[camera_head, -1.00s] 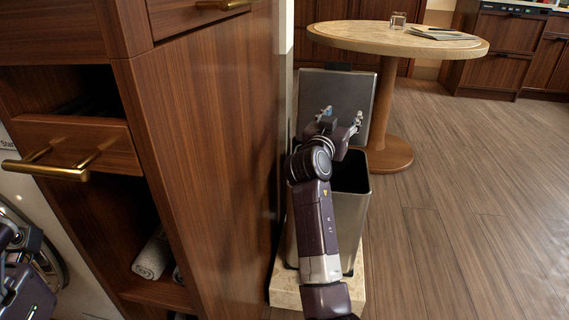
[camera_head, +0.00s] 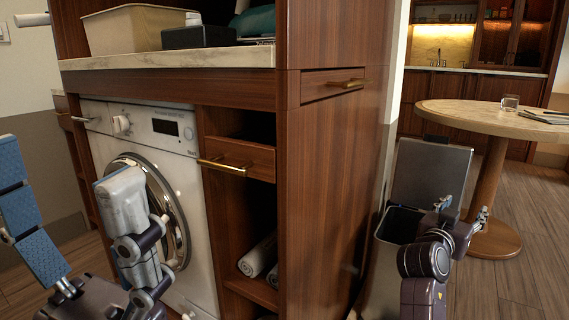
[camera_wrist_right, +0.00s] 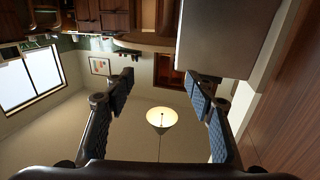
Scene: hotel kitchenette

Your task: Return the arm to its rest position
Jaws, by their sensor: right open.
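My right arm (camera_head: 424,290) reaches over the open trash bin (camera_head: 385,285) at the right of the head view. My right gripper (camera_head: 464,209) is in front of the bin's raised grey lid (camera_head: 432,172). In the right wrist view the right gripper (camera_wrist_right: 160,80) has its blue-padded fingers apart, with nothing between them. My left gripper (camera_head: 68,175) is close to the camera at the lower left, in front of the washing machine (camera_head: 158,130). Its fingers are spread, with nothing seen between them. The bin's inside is mostly hidden.
A wooden cabinet (camera_head: 330,200) stands directly left of the bin, with a slightly open drawer (camera_head: 238,158) and rolled towels (camera_head: 258,256). A round table (camera_head: 470,118) with a glass (camera_head: 510,103) stands behind the bin.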

